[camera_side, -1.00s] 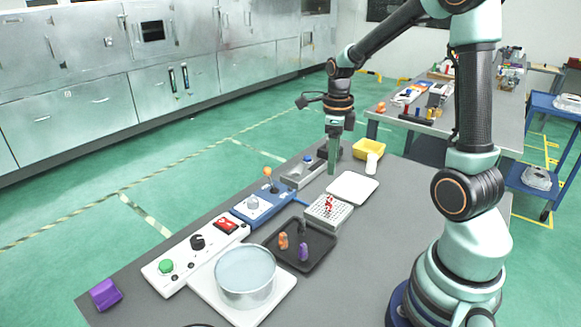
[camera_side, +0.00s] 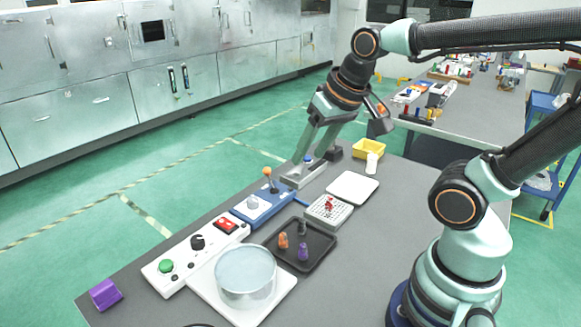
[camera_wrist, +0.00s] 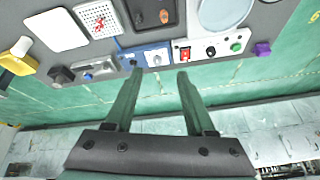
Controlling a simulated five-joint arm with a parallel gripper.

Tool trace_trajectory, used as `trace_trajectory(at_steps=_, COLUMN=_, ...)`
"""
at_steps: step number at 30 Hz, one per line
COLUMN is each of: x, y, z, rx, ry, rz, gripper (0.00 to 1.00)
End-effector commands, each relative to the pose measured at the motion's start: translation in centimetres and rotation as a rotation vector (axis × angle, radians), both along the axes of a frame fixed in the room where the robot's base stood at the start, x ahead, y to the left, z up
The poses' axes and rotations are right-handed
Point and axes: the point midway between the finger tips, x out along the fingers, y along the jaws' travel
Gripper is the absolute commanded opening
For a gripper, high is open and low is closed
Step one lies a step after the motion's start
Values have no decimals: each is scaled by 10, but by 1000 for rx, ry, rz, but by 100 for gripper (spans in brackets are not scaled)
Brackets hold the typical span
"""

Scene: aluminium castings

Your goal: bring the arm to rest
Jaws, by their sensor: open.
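My gripper (camera_side: 307,158) is open and empty in the side view. Its two green fingers point down and to the left, above the far left edge of the grey table (camera_side: 372,222), near a grey block with a blue button (camera_side: 307,163). In the wrist view my gripper (camera_wrist: 156,76) shows both fingers spread apart with nothing between them. The fingertips lie in front of the blue joystick box (camera_wrist: 145,58) there; I cannot tell whether they touch anything.
A black tray (camera_side: 270,243) holds small figures. A metal pot (camera_side: 245,277) stands on a white plate. A white switch panel (camera_side: 190,262), a perforated block (camera_side: 318,217), a white pad (camera_side: 352,188), a yellow bin (camera_side: 369,148) and a purple block (camera_side: 105,294) are around. The table's right side is clear.

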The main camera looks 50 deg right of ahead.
Motion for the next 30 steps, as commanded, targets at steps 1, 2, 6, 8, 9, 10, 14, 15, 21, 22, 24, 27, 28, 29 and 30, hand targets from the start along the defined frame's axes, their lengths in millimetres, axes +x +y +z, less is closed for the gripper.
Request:
trace_trajectory(at_steps=1, x=-3, y=5, z=2, rx=-32, ry=-19, rz=82, gripper=55)
trace_trajectory(at_steps=2, x=-4, y=7, z=2, rx=-49, ry=-25, rz=124, gripper=55)
trace_trajectory(at_steps=6, x=-8, y=13, z=4, rx=-100, ry=-44, rz=239, gripper=55)
trace_trajectory(at_steps=8, x=-8, y=14, z=4, rx=-108, ry=-46, rz=255, gripper=55)
trace_trajectory(at_steps=9, x=-8, y=14, z=4, rx=-109, ry=-46, rz=260, gripper=55)
trace_trajectory(at_steps=10, x=-8, y=14, z=4, rx=-109, ry=-46, rz=261, gripper=55)
trace_trajectory(at_steps=14, x=-8, y=13, z=4, rx=-109, ry=-46, rz=259, gripper=55)
trace_trajectory(at_steps=15, x=-8, y=13, z=4, rx=-109, ry=-45, rz=258, gripper=55)
trace_trajectory(at_steps=21, x=-8, y=13, z=4, rx=-108, ry=-45, rz=256, gripper=55)
trace_trajectory(at_steps=22, x=-8, y=13, z=4, rx=-108, ry=-45, rz=256, gripper=55)
trace_trajectory(at_steps=24, x=-8, y=13, z=4, rx=-108, ry=-45, rz=256, gripper=55)
trace_trajectory(at_steps=27, x=-8, y=13, z=4, rx=-108, ry=-45, rz=256, gripper=55)
trace_trajectory(at_steps=28, x=-8, y=13, z=4, rx=-108, ry=-45, rz=256, gripper=55)
trace_trajectory(at_steps=29, x=-8, y=13, z=4, rx=-108, ry=-45, rz=256, gripper=55)
trace_trajectory(at_steps=30, x=-8, y=13, z=4, rx=-107, ry=-45, rz=256, gripper=55)
